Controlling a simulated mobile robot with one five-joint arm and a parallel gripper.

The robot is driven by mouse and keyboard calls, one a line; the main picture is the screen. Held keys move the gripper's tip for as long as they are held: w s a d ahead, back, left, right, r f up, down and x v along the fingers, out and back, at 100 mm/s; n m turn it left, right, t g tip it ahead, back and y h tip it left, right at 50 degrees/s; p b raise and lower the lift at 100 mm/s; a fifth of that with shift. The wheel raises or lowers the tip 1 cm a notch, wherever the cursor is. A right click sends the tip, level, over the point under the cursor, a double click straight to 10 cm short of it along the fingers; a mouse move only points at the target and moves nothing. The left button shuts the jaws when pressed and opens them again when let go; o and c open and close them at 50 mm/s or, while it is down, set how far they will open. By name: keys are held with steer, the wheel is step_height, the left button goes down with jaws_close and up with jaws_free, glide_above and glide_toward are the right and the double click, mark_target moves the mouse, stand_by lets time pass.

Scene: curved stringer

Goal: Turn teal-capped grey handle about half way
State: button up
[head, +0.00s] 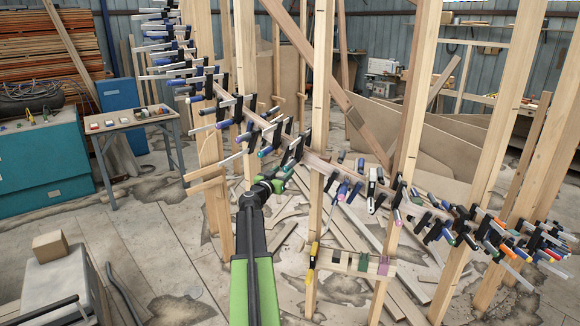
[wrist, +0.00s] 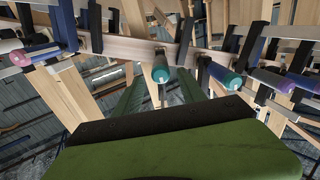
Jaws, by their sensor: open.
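My gripper (wrist: 158,88) is open, with one green finger on each side of the handle's line. I cannot tell whether either finger touches it. In the head view my gripper (head: 277,181) is up at the stringer's clamps and partly covers the handle there.
A teal-capped blue handle (wrist: 232,82) is close on the right, with a purple-capped handle (wrist: 297,82) beyond it. Many clamps line the curved stringer (head: 322,168). Wooden posts (head: 317,110) stand close beside my arm. Loose boards lie on the floor behind.

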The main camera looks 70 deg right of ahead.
mark_target(289, 166)
steer(key=d, duration=0.6)
steer(key=shift+s+d, duration=0.1)
steer(key=shift+s, duration=0.2)
